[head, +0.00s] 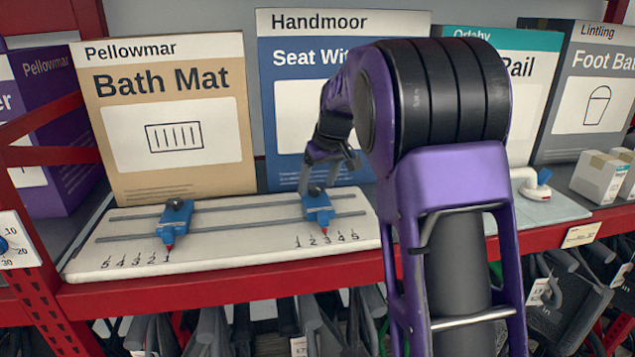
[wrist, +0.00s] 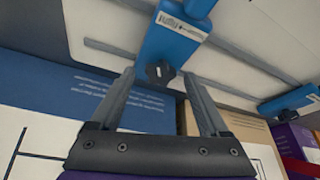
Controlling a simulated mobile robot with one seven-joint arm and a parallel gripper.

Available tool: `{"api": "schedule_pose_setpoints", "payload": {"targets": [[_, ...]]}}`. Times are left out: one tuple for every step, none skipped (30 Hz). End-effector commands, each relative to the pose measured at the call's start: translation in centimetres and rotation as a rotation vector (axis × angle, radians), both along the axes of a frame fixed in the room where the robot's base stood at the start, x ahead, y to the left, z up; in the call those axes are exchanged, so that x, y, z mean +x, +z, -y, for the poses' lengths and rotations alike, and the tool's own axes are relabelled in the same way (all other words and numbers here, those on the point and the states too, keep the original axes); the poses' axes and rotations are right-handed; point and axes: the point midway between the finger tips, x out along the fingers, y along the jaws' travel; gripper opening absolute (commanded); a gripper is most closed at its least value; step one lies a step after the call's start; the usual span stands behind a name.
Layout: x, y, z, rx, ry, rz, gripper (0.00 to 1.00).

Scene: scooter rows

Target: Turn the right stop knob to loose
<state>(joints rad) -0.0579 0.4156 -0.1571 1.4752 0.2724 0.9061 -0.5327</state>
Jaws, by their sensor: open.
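The right stop (head: 318,207) is a blue block on rails across a white board (head: 230,255), its red tip by the 3 of the right scale. Its dark knob (head: 316,191) is at its back end. In the wrist view the knob (wrist: 160,72), with a pale mark on it, lies between my fingertips, with gaps showing on both sides. My gripper (head: 330,176) is open above the knob, and its fingers also show in the wrist view (wrist: 159,76). Knob contact is not visible. The left stop (head: 176,219) has its tip by the 1 of the left scale.
Boxes stand close behind the board: a tan Bath Mat box (head: 165,125) and a blue Handmoor box (head: 285,100). A red shelf edge (head: 210,291) runs along the front. A pale plate with a blue-and-white handle (head: 536,184) lies to the right. My arm hides part of the shelf.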

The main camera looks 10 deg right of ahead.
Motion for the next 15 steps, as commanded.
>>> {"api": "schedule_pose_setpoints", "payload": {"targets": [[-0.01,0.00,0.00,0.000,0.000,0.000,0.79],[-0.01,0.01,0.00,0.000,0.000,0.000,0.79],[-0.02,0.01,-0.01,0.000,0.000,0.000,0.75],[-0.02,0.01,-0.01,0.000,0.000,0.000,0.70],[-0.02,0.01,0.00,0.000,0.000,0.000,0.65],[-0.02,0.01,0.00,0.000,0.000,0.000,0.57],[-0.02,0.01,0.00,0.000,0.000,0.000,0.52],[-0.02,0.01,0.00,0.000,0.000,0.000,0.47],[-0.02,0.02,0.00,0.000,0.000,0.000,0.39],[-0.02,0.02,0.00,0.000,0.000,0.000,0.34],[-0.02,0.02,0.00,0.000,0.000,-0.001,0.29],[-0.03,0.03,0.00,0.000,0.000,0.000,0.21],[-0.03,0.03,0.00,0.000,0.000,-0.001,0.16],[-0.03,0.03,0.00,0.000,0.000,-0.001,0.11],[-0.03,0.03,0.00,0.000,0.000,-0.001,0.03]]}}
